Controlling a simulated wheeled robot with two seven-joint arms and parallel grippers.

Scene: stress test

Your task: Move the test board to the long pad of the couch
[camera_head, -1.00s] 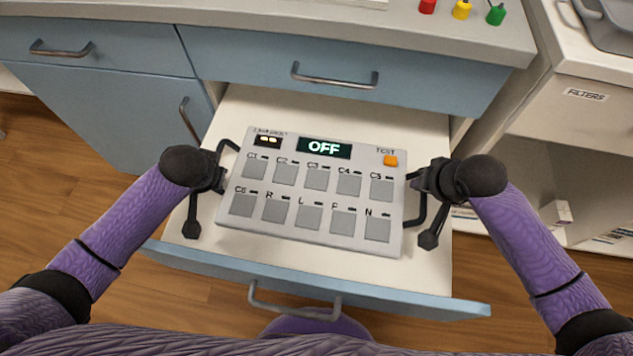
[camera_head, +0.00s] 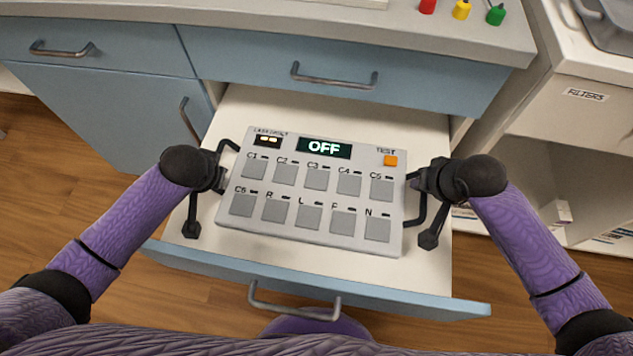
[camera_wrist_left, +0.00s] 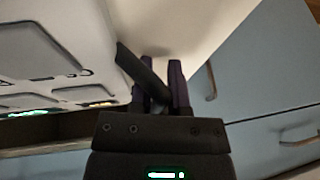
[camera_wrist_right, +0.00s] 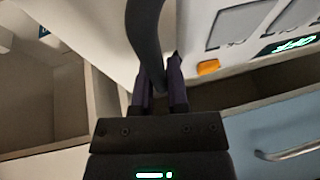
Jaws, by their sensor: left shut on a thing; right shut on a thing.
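The test board (camera_head: 312,190) is a light grey panel with several grey square pads, an orange TEST button and a display reading OFF. It is in or just above the open drawer (camera_head: 290,107); I cannot tell if it touches the bottom. A dark handle stands out on each side. My left gripper (camera_head: 222,176) is shut on the left handle, and the left wrist view shows the dark bar (camera_wrist_left: 142,72) between its fingers. My right gripper (camera_head: 418,181) is shut on the right handle, whose bar (camera_wrist_right: 148,45) shows in the right wrist view. The couch is not in view.
The blue drawer front (camera_head: 310,282) with its grey handle lies between the board and my body. The counter (camera_head: 220,22) is above, with red, yellow and green items (camera_head: 461,10) on it. A white FILTERS cabinet (camera_head: 578,110) stands at the right. Wooden floor shows left.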

